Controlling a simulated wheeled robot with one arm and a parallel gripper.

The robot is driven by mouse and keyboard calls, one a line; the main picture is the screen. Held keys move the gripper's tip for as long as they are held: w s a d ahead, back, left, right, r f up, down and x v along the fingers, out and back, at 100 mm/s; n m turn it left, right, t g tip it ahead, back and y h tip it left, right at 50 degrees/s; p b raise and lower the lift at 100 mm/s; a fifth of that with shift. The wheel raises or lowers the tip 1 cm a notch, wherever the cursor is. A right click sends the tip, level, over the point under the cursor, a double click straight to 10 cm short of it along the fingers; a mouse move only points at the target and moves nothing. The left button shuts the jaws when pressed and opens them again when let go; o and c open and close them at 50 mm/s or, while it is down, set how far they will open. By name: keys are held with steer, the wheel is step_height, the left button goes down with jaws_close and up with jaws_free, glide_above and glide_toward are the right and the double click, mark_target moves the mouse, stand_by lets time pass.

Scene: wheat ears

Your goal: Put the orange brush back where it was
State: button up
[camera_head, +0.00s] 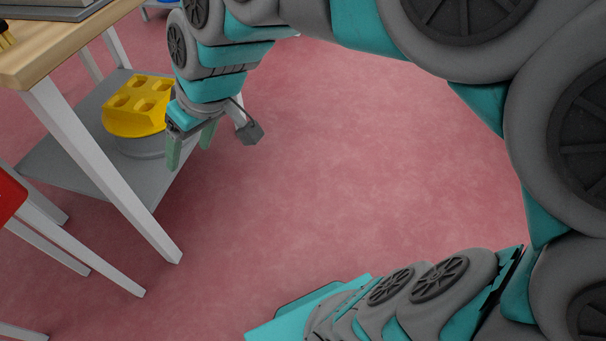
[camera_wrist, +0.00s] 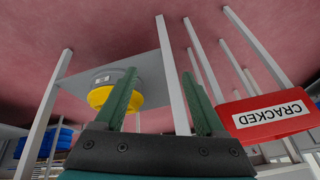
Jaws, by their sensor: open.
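At the left edge of the head view, a small yellow-orange thing with dark stripes or bristles (camera_head: 6,36) rests on the wooden tabletop (camera_head: 60,50). It is cut off by the frame, so I cannot tell for certain that it is the orange brush. My gripper (camera_head: 189,150) hangs to the right of the table, below tabletop height, with its green fingers apart and nothing between them. The open fingers also show in the wrist view (camera_wrist: 164,95). No brush shows in the wrist view.
A yellow block with hollows (camera_head: 140,97) sits on a round grey base on the table's lower shelf (camera_head: 60,160), close to my gripper. White table legs (camera_head: 110,175) stand nearby. A red bin labelled CRACKED (camera_wrist: 240,106) appears upside down. The pink floor (camera_head: 330,170) is clear.

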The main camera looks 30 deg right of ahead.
steer(key=s+d+f+m+g+h, duration=0.2)
steer(key=s+d+f, duration=0.3)
steer(key=s+d, duration=0.2)
steer(key=s+d+f+m+g+h, duration=0.1)
steer(key=s+d+f+m+g, duration=0.2)
steer(key=s, duration=0.9)
steer(key=d+f, duration=0.2)
steer(key=d, duration=0.2)
steer(key=shift+m+h, duration=0.3)
steer(key=shift+h, duration=0.1)
